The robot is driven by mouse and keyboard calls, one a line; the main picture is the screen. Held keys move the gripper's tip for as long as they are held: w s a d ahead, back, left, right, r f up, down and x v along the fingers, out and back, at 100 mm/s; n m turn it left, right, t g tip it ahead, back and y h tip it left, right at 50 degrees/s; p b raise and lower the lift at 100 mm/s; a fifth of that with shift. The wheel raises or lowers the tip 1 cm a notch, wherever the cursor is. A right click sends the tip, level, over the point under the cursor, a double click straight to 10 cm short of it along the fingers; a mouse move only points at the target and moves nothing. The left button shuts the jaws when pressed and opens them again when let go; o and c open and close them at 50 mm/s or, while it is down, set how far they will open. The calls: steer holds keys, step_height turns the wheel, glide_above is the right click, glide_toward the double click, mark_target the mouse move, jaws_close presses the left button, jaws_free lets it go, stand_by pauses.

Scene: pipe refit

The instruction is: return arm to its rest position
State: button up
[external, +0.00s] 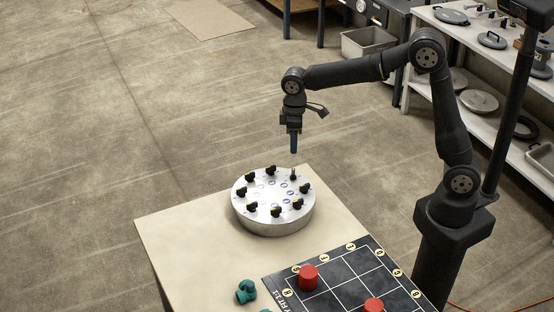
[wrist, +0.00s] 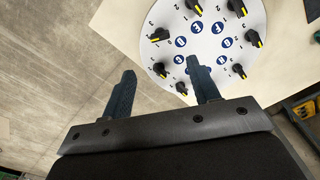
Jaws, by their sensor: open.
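My gripper (external: 294,143) hangs pointing down above the far edge of the table, over a round silver fixture with black knobs (external: 273,222). The jaws are apart and empty. The round fixture also shows in the wrist view (wrist: 210,48), beyond the fingertips. It carries a ring of black knobs with yellow marks and several blue dots. The gripper is clear of the fixture and touches nothing.
A beige table (external: 190,240) bears the fixture. A black grid board (external: 340,288) holds red cylinders (external: 308,278). A green pipe fitting (external: 246,291) lies on the table left of the board. A white shelf with parts (external: 480,60) stands behind my arm. Open floor lies left.

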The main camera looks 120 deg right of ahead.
step_height(320, 180, up, 6)
glide_above(293, 171)
step_height(293, 171, down, 18)
steer(key=shift+s+f, duration=0.1)
steer(key=shift+d+r+n, duration=0.1)
steer(key=shift+r+n, duration=0.15)
steer(key=shift+n, duration=0.25)
steer(key=n, duration=0.5)
step_height(293, 171, up, 15)
steer(key=shift+o, duration=0.5)
